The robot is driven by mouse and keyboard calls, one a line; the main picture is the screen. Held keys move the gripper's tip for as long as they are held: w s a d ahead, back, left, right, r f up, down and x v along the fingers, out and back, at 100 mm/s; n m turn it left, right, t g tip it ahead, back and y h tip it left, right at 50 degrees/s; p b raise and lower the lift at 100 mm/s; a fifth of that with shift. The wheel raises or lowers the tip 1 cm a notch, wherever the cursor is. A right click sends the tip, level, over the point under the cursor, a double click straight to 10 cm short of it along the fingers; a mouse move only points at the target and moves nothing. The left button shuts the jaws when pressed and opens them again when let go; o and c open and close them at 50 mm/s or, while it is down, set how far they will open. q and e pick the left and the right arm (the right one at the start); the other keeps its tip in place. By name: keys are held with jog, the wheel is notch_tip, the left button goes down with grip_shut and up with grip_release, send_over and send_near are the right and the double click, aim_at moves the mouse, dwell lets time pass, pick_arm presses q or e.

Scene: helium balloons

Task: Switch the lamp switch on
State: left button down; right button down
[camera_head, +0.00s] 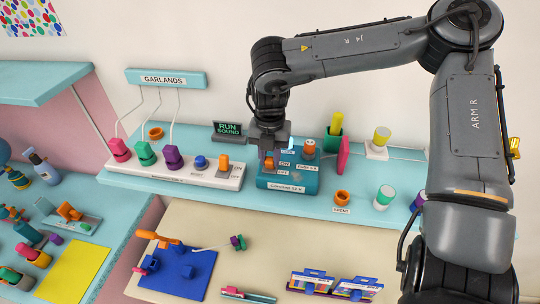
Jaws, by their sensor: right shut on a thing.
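A teal box (290,183) with ON and OFF labels stands on the turquoise shelf. A small orange switch (269,163) shows at its left, beside those labels. My right gripper (268,152) points down over the left part of the box and is shut on the orange switch. Its fingers hide most of the switch, so I cannot tell which way it is set. No label reading "lamp" is legible. My left gripper is not in view.
A white strip (226,182) with plugs and another orange switch (223,162) lies left of the box. A pink upright piece (343,154), a yellow-topped item (381,137) and a white-green cup (385,196) stand to the right. A GARLANDS sign (166,79) hangs behind.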

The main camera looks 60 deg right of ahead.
jog(key=shift+f, duration=0.1)
jog(key=shift+w+d+g+y+p, duration=0.1)
jog(key=shift+d+g+y+p, duration=0.3)
jog(key=shift+y+p, duration=0.55)
jog(key=shift+w+d+g+y+p, duration=0.15)
jog(key=shift+d+g+y+p, duration=0.15)
jog(key=shift+d+y+p, duration=0.5)
jog(key=shift+w+d+f+y+p, duration=0.15)
jog(key=shift+y+p, duration=0.1)
jog(key=shift+y, duration=0.35)
jog(key=shift+d+f+y+p, duration=0.1)
jog(key=shift+y+p, duration=0.15)
jog(key=shift+y, duration=0.3)
jog(key=shift+w+d+f+g+y, duration=0.15)
jog(key=shift+d+g+y, duration=0.3)
jog(key=shift+y, duration=0.45)
jog(key=shift+a, duration=0.1)
jog(key=c, duration=0.9)
grip_release()
jog(key=shift+a, duration=0.1)
